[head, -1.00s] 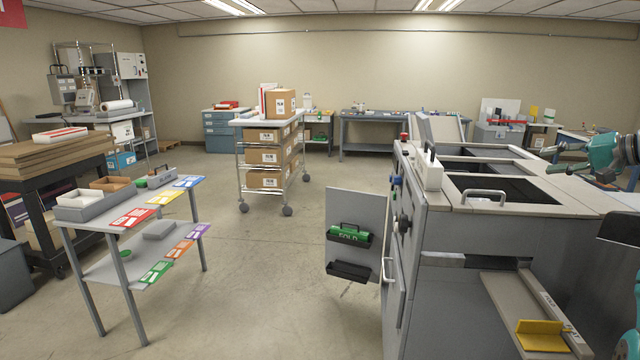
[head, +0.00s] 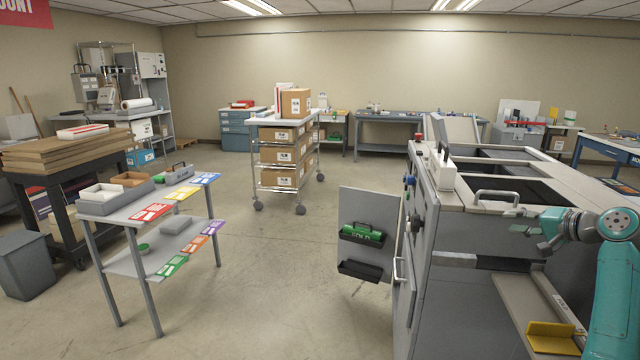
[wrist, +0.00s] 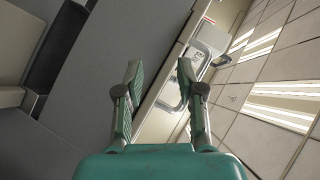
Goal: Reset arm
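My teal arm comes in at the right edge of the head view, folded in front of the grey laminator (head: 480,210). My gripper (head: 532,228) is in front of the laminator's near side, below its top edge, and points left. In the wrist view my gripper (wrist: 160,72) has its two fingers apart with nothing between them. The wrist view is tilted and shows the machine's grey side, a handle (wrist: 172,95) and ceiling lights. Nothing is held.
A yellow piece (head: 553,338) sits on the lower tray. A side table (head: 110,207) with coloured cards stands left. The floor between is clear.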

